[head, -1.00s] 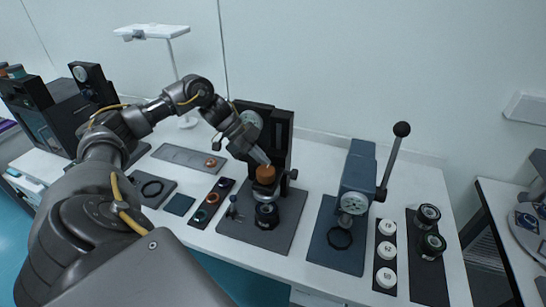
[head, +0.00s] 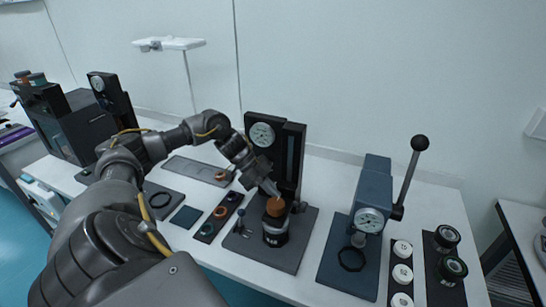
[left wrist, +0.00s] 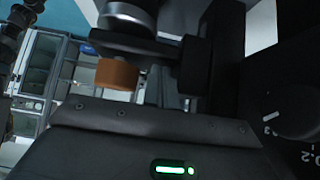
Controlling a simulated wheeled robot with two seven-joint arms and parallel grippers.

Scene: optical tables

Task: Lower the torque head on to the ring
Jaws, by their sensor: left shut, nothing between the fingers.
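The torque head, an orange-brown cylinder (head: 275,207) on a dark arm, is carried by a black column stand (head: 289,155) with a white dial. It sits low, just above or against a black barrel (head: 276,233) on the stand's base; I cannot tell whether they touch. The ring at the barrel's top is mostly hidden. My left gripper (head: 272,188) is shut and empty, its fingertips at the top of the orange cylinder, touching or very near. My right gripper is not in view.
A blue-grey press (head: 371,190) with a long lever stands to the right, near white discs (head: 402,272) and dark lens pieces (head: 453,267). A strip with small rings (head: 220,213) and a blue-grey pad (head: 186,217) lie left. A lamp (head: 168,44) stands behind.

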